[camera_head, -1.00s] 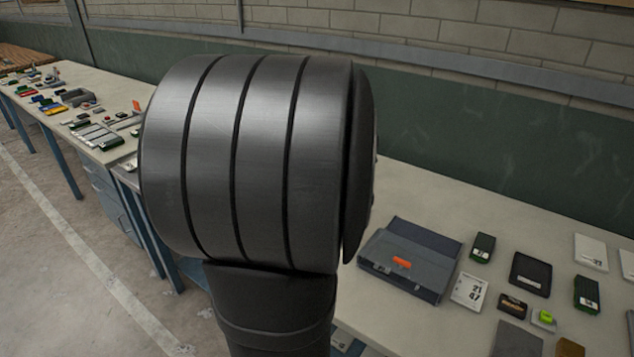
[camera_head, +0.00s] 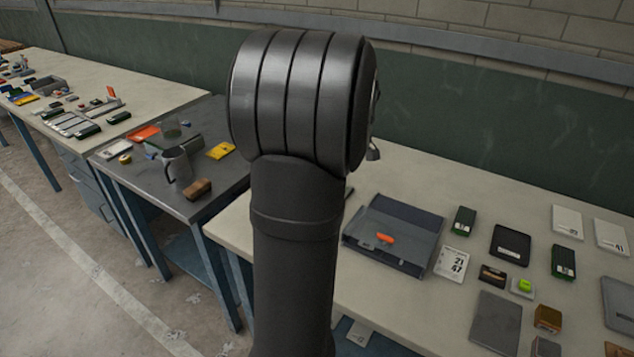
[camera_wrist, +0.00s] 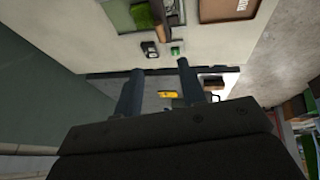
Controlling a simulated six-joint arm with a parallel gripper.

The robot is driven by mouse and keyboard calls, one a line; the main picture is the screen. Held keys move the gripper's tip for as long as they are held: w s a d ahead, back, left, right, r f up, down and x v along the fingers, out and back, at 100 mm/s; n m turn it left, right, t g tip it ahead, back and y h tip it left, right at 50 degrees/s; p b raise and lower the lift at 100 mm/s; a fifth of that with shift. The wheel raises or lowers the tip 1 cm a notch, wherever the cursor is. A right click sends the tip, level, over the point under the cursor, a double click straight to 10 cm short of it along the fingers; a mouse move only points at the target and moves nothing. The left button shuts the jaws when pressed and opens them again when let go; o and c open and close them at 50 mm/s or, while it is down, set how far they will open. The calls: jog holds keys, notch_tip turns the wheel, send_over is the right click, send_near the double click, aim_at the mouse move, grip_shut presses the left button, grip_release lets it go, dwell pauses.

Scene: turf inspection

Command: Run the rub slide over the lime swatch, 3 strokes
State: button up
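A small lime-green piece (camera_head: 525,286), which looks like the lime swatch, sits on a pale pad on the right-hand bench in the head view. I cannot tell which of the flat pieces around it is the rub slide. My gripper (camera_wrist: 158,88) shows in the wrist view with its two fingers apart and nothing between them. It is above the benches, clear of any object. In the head view my own arm covers the middle and the fingers are hidden.
Dark cards, a calendar card (camera_head: 452,264) and a brown block (camera_head: 547,318) lie close around. A dark table (camera_head: 215,133) holds a metal mug (camera_head: 178,166). A wall runs behind.

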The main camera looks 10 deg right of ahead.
jog(key=x, duration=1.4)
jog(key=shift+w+d, duration=0.1)
grip_shut()
